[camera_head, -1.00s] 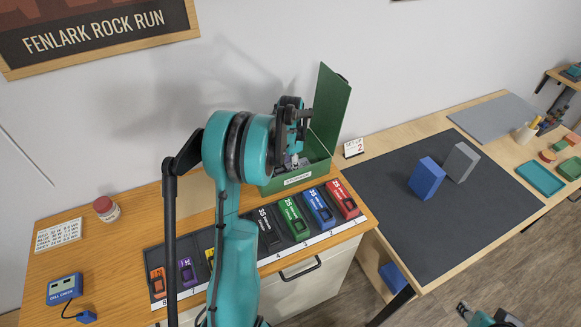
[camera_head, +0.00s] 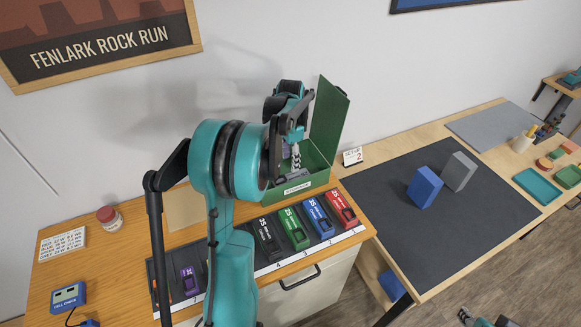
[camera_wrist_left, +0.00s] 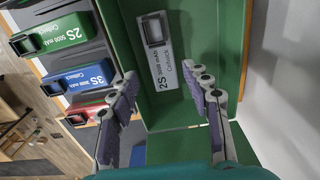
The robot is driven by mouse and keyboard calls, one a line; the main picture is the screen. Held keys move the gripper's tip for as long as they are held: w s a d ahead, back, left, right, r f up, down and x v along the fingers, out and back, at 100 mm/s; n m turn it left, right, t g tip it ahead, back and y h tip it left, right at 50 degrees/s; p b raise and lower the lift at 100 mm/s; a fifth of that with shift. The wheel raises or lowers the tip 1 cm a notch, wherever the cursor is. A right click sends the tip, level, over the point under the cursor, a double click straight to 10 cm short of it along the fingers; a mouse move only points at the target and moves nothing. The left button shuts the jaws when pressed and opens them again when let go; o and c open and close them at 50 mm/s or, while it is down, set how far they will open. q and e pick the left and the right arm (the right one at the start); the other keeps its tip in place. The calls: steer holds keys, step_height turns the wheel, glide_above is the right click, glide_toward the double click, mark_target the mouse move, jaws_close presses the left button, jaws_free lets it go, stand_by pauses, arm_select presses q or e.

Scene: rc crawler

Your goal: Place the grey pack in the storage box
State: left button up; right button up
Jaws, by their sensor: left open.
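The grey pack (camera_wrist_left: 160,52), marked 2S 5000 mAh, lies flat on the floor of the green storage box (camera_wrist_left: 206,22) in the left wrist view. In the head view the box (camera_head: 300,187) stands at the back right of the wooden bench with its lid up; the pack is mostly hidden there. My left gripper (camera_wrist_left: 162,80) is open, fingers spread and apart from the pack. In the head view it (camera_head: 296,155) hangs over the box opening. A teal part at the bottom right edge looks like my right gripper (camera_head: 484,318), too cut off to judge.
Black (camera_head: 267,237), green (camera_head: 294,229), blue (camera_head: 318,217) and red (camera_head: 341,207) packs sit in a numbered row before the box. A SETUP 2 card (camera_head: 352,156) stands beside it. A dark mat (camera_head: 430,245) with blue and grey blocks lies on the right table.

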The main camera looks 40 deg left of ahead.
arm_select(q)
steer(key=s+d+r+n+t, duration=0.1)
steer(key=s+d+r+t, duration=0.15)
steer(key=d+r, duration=0.35)
steer(key=s+d+r+n+t, duration=0.1)
steer(key=s+d+r, duration=0.3)
steer(key=d, duration=0.4)
steer(key=s+d+f+n+t, duration=0.3)
steer(key=s+d, duration=0.8)
steer(key=d, duration=0.1)
steer(key=shift+s+f+t, duration=0.3)
steer(key=shift+s+t, duration=0.05)
